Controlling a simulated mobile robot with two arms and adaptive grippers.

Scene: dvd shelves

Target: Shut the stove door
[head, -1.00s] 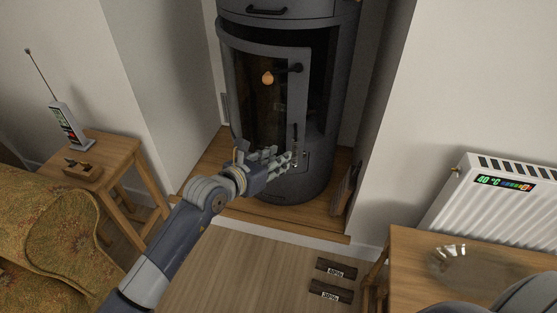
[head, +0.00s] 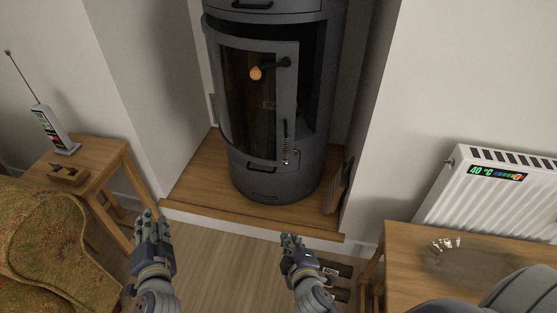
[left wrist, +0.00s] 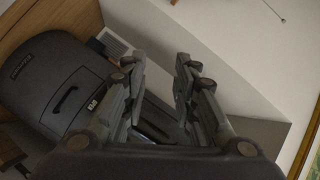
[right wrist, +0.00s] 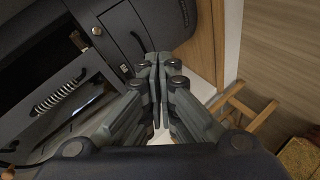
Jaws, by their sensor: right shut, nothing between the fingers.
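The grey stove (head: 270,188) stands on a wooden hearth at the back. Its glazed door (head: 250,95) stands ajar, with a dark gap along its right side. My right gripper (head: 291,240) is shut and empty in front of the hearth, apart from the door.
A wooden side table (head: 95,165) with a phone-like device (head: 55,130) is at left, beside a patterned armchair (head: 50,240). A radiator (head: 490,195) and a wooden table (head: 400,250) are at right. Dark labelled blocks (head: 340,270) lie on the floor behind my right gripper.

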